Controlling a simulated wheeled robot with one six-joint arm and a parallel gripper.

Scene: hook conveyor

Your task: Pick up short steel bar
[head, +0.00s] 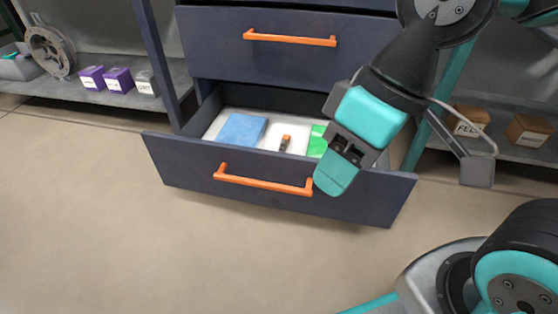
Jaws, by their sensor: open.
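I cannot make out a short steel bar for certain. The open lower drawer (190,172) holds a small orange and dark grey piece (284,143) on its white bottom, too small to identify. A flat blue item (242,129) lies to its left and a bright green item (317,141) to its right, partly hidden by my gripper. My gripper (342,168), teal and black, is open and points down in front of the drawer's right half. It covers part of the drawer's front and inside. I see nothing between its fingers.
The drawer's orange handle (262,181) sticks out in front. A closed drawer (285,65) is above it. Left, a shelf (130,100) holds purple boxes (105,78), a white box (146,82) and a grey round part (50,52). Brown boxes (467,120) stand right. The floor in front is clear.

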